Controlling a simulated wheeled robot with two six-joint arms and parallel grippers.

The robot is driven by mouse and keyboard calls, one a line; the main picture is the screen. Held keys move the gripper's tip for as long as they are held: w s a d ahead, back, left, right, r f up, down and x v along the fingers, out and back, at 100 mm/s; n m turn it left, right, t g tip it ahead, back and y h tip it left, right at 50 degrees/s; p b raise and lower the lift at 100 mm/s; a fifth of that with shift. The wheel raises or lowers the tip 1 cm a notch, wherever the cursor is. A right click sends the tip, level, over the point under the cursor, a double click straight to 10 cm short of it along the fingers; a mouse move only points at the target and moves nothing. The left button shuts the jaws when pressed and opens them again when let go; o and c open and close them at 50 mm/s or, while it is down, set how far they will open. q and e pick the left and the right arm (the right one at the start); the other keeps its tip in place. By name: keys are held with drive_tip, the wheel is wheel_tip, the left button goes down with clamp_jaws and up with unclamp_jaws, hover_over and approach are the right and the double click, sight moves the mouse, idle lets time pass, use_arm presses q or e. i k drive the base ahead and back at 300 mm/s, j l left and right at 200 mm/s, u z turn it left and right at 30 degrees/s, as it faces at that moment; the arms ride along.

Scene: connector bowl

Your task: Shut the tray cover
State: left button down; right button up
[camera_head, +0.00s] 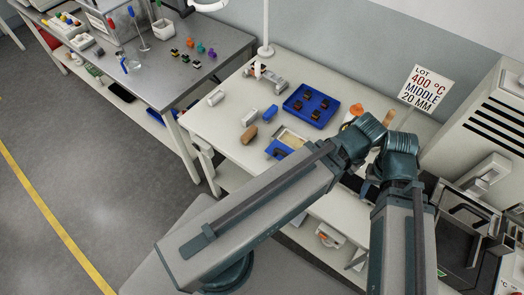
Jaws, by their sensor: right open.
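A shallow blue tray (325,122) with several small dark parts in it lies on the white bench. Nearer to me is a smaller blue-edged tray (271,149) with a tan inside, partly hidden by my arm. I cannot tell which part is the tray cover. My right gripper (355,184) is mostly hidden among my arm links; it is open, and I see nothing held in it. My left gripper is not in view.
A vented machine (492,112) stands at the right, with a dark unit (470,225) in front. A sign (428,88) stands behind. A grey table (150,75) is at the left.

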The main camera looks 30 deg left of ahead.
sight(277, 150)
drive_tip(key=u, duration=0.9)
drive_tip(key=k+l+u, duration=0.2)
drive_tip(key=k, duration=0.2)
